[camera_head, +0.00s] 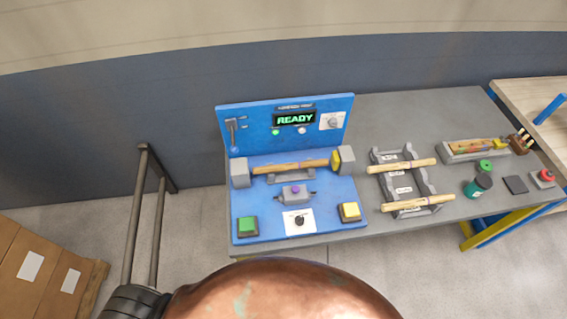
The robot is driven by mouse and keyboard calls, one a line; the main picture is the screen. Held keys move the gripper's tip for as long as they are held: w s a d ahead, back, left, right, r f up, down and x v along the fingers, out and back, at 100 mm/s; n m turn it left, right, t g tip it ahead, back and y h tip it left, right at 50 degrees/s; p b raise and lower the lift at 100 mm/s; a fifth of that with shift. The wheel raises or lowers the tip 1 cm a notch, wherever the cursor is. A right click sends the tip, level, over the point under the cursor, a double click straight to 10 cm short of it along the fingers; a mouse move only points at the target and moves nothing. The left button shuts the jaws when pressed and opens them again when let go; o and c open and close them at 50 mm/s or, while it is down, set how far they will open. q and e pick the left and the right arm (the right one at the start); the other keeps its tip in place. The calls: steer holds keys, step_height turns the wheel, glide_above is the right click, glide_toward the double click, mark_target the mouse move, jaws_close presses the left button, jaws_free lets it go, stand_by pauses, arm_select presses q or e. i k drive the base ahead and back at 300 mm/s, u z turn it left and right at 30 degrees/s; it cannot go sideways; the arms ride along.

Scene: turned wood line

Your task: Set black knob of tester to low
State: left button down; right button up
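The blue tester (275,226) stands on the left part of the grey workbench, with a flat base and an upright back panel. A small black knob (299,221) sits on a white plate at the front of its base, between a green button (247,225) and a yellow button (350,210). The plate's markings and the knob's setting are too small to read. The display (294,119) on the back panel shows READY. Neither of my grippers is visible.
A second dial (333,121) and a lever (233,133) are on the back panel. A wooden rod (290,167) lies across the tester's holders. A grey rack (429,184) with rods stands to the right. Cardboard boxes (28,258) stand at lower left.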

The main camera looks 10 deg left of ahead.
mark_target(299, 220)
steer(key=k, duration=1)
steer(key=u, duration=1.2)
steer(key=i, duration=1)
steer(key=z, duration=1.1)
